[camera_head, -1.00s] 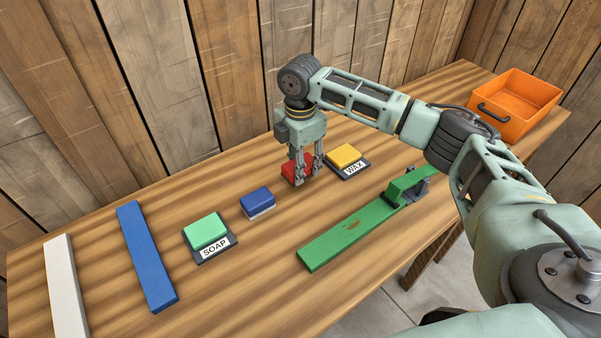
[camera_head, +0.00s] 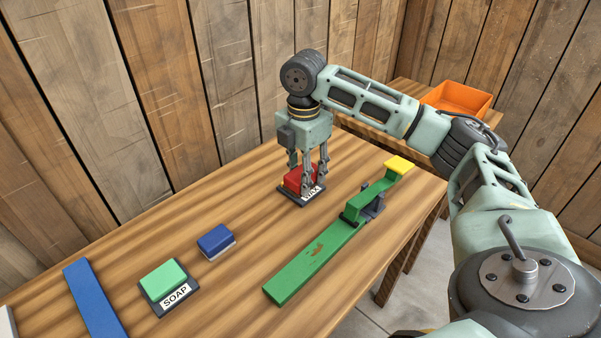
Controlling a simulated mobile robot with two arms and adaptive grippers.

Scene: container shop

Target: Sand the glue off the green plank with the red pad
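The yellow block seen on that tray earlier is hidden or gone from there. My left gripper is not in view.
A green block sits on the SOAP tray (camera_head: 178,301). A blue pad (camera_head: 216,239) lies between the two trays. A blue plank (camera_head: 94,297) is at the left. An orange bin (camera_head: 457,100) stands at the back right. The wooden wall runs behind the table.

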